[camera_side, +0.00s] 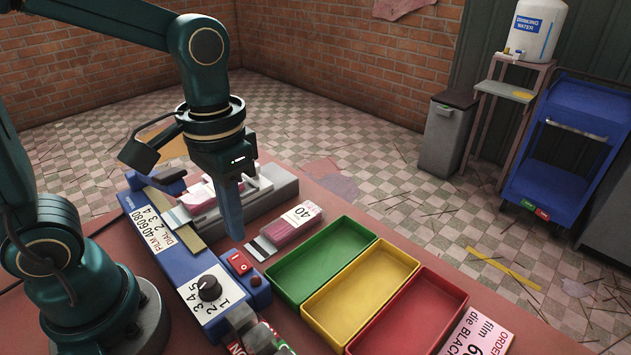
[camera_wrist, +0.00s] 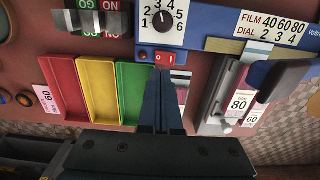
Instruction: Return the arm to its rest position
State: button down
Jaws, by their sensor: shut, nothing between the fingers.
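My gripper (camera_side: 234,222) points down above the blue sealing machine (camera_side: 187,255) in the side view. Its fingers are shut with nothing between them. In the wrist view the shut fingers (camera_wrist: 158,115) reach up toward the red rocker switch (camera_wrist: 165,58). The switch also shows in the side view (camera_side: 239,262), just below and right of the fingertips. A black dial knob (camera_side: 209,288) sits on a white numbered plate nearer the front. A pink pack marked 40 (camera_side: 294,222) lies beside the machine. Whether the fingertips touch anything is unclear.
Green (camera_side: 318,262), yellow (camera_side: 362,291) and red (camera_side: 408,316) trays stand side by side, empty, right of the machine. A bin, water stand and blue cart stand beyond the table.

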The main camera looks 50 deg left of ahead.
jog(key=shift+r, duration=0.55)
jog(key=s+r+t, duration=0.1)
jog(key=t, duration=0.1)
jog(key=s+a+t, duration=0.1)
jog(key=a+r+t, duration=0.1)
jog(key=t, duration=0.1)
jog(key=shift+s+r+t, duration=0.3)
jog(key=shift+s, duration=0.1)
dwell(0.7)
